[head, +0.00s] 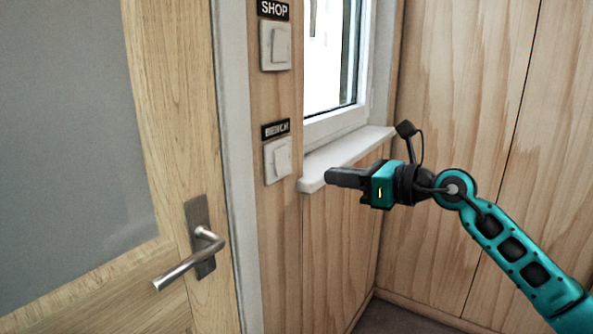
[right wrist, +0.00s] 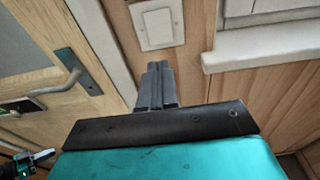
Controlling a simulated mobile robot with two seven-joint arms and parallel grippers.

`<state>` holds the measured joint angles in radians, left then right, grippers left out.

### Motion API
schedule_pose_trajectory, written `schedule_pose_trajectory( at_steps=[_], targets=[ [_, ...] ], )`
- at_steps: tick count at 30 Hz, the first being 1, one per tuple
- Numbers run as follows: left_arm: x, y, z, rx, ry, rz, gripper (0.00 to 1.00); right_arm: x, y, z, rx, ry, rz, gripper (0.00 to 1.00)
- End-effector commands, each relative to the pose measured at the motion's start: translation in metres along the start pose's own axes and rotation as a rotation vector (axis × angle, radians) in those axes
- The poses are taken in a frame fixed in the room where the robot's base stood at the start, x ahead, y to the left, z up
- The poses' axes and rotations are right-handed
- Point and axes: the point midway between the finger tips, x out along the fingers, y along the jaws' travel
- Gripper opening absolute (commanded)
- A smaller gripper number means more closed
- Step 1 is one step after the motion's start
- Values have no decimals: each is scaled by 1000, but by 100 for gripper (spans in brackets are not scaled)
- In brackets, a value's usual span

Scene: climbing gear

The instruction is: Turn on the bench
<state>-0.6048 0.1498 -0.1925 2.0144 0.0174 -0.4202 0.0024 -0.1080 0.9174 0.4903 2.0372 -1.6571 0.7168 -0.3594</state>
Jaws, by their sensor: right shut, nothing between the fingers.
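The bench switch (head: 278,161) is a white rocker on the wooden wall strip, under a black label reading "BENCH". My right gripper (head: 328,175) is shut and empty, pointing left toward the wall, a little right of and below the switch in the head view. In the right wrist view the shut fingers (right wrist: 154,68) point up toward a white switch (right wrist: 157,24) and appear apart from it. A second white switch (head: 276,46) sits above, under a label reading "SHOP".
A wooden door with a metal lever handle (head: 190,262) stands at left, beside a white frame. A white window sill (head: 345,158) juts out just behind my right gripper. Wood panels (head: 470,90) cover the right wall.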

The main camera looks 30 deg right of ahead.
Motion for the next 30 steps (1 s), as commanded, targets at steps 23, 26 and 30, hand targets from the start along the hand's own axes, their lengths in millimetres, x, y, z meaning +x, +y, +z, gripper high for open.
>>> schedule_pose_trajectory(
  at_steps=[23,26,30],
  targets=[
    [-7,-4,0,1,-7,-13,0,93,0,1,1,-1,-1,0],
    [-7,-4,-1,0,-6,-13,0,96,0,0,0,0,0,0],
    [-7,-4,-1,0,-5,-14,0,97,0,0,0,1,0,0]
  ],
)
